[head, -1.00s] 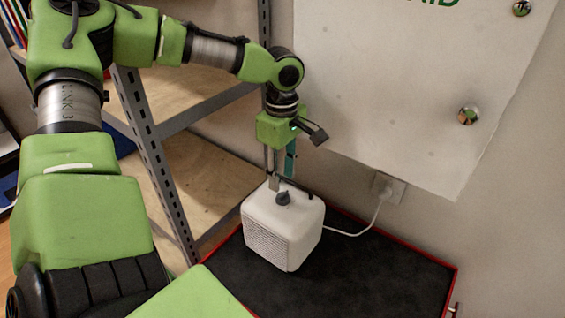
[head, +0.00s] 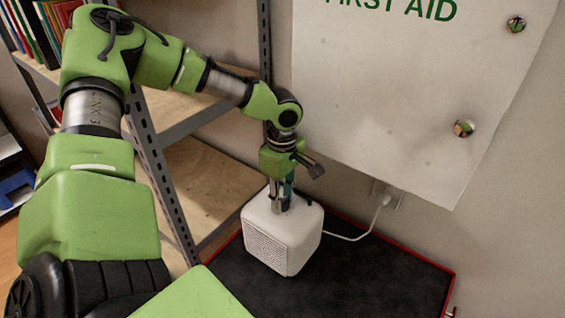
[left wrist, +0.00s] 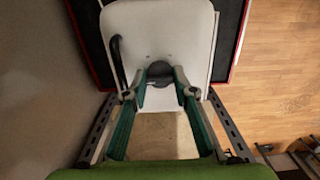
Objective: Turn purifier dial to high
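The purifier (head: 285,240) is a white rounded box with a grille on its front, standing on the dark top of a red-edged cabinet. Its dark round dial (left wrist: 160,72) is on the top face; in the head view my gripper largely hides it. My left gripper (head: 280,207) points down at the top of the purifier. In the left wrist view its two fingers (left wrist: 161,84) are apart, one on each side of the dial, with no clear grip on it. The dial's setting cannot be read. My right gripper is not in view.
A dark handle-like bar (left wrist: 118,62) stands on the purifier's top beside the dial. A white cord (head: 350,238) runs to a wall socket. A white first aid cabinet (head: 400,90) hangs behind. A metal shelf (head: 160,170) stands at the left. The dark cabinet top (head: 390,280) is clear at right.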

